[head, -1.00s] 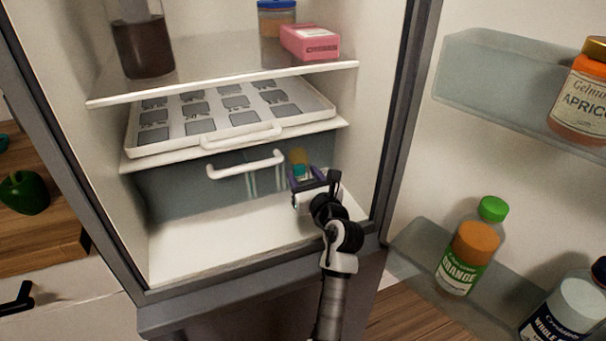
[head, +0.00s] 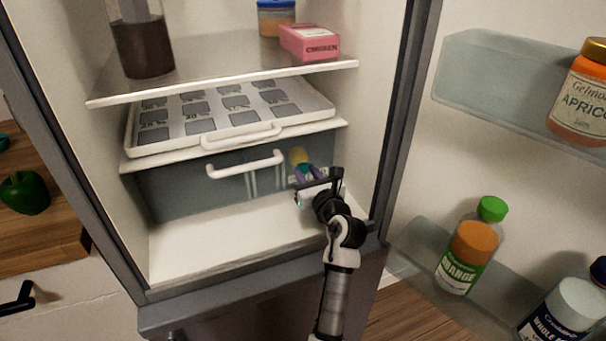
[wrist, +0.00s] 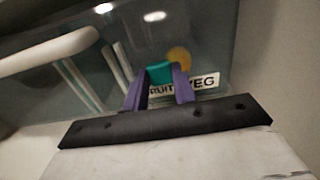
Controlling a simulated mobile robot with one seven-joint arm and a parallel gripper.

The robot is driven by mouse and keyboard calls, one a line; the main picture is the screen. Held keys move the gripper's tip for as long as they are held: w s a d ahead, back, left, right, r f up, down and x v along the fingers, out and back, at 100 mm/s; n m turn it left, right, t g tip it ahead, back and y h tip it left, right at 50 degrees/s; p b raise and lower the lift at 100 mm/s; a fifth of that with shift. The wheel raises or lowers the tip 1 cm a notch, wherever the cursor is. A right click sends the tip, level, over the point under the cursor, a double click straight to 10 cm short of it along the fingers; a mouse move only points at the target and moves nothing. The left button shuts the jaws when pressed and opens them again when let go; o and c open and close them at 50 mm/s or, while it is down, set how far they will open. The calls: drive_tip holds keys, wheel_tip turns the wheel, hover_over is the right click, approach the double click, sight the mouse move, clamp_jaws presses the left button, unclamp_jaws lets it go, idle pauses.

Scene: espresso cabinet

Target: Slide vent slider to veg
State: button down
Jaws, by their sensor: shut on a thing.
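The vent slider is a small teal block (wrist: 160,73) on the front of the grey crisper drawer (head: 210,187). My gripper (wrist: 159,84) is shut on it, with one purple finger on each side in the wrist view. The label strip (wrist: 205,82) shows just below the slider, reading part of FRUIT at left and VEG at right. The slider sits between the two words, left of VEG. A yellow-orange disc (wrist: 179,57) is just right of and above it. In the head view my gripper (head: 304,173) is at the drawer's right end and partly hides the slider.
A white drawer handle (head: 245,163) is left of my gripper. A white tray (head: 230,110) lies on the shelf above. The fridge floor (head: 230,240) in front of the drawer is clear. The open door holds an orange bottle (head: 468,245) at right.

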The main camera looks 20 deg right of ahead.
sight(320, 161)
drive_tip(key=d, duration=0.5)
drive_tip(key=shift+d, duration=0.2)
drive_tip(key=c, duration=1.1)
unclamp_jaws()
drive_tip(key=shift+w+d, duration=0.1)
drive_tip(key=shift+a, duration=0.2)
